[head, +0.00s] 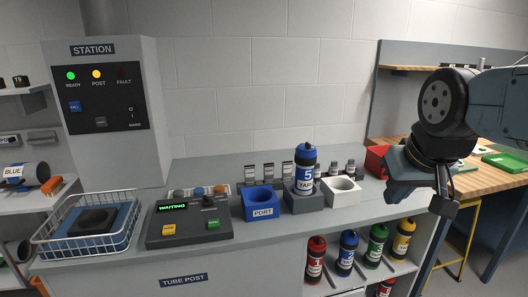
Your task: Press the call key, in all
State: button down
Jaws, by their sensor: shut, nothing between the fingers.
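The station cabinet (150,70) stands at the back left with a black panel on its front. A small blue key (75,106) sits at the panel's left edge; its tiny white lettering seems to read CALL. The READY lamp (70,76) glows green, the POST lamp (97,74) glows amber, and the FAULT lamp (124,74) is dark. A grey console (190,236) on the counter shows WAITING in green, with a yellow key (169,230) and a green key (213,224). My gripper (443,208) hangs at the right, shut and empty, far from the station panel.
A wire basket (92,222) stands left of the console. A blue PORT block (263,205), a blue bottle marked 5 (304,170) and a white cup block (340,191) stand to its right. Several coloured bottles are on the shelf below. A wooden bench is at right.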

aim_at(75, 107)
jog(key=z, duration=1.75)
jog(key=i, duration=0.1)
jog(key=u, duration=3.2)
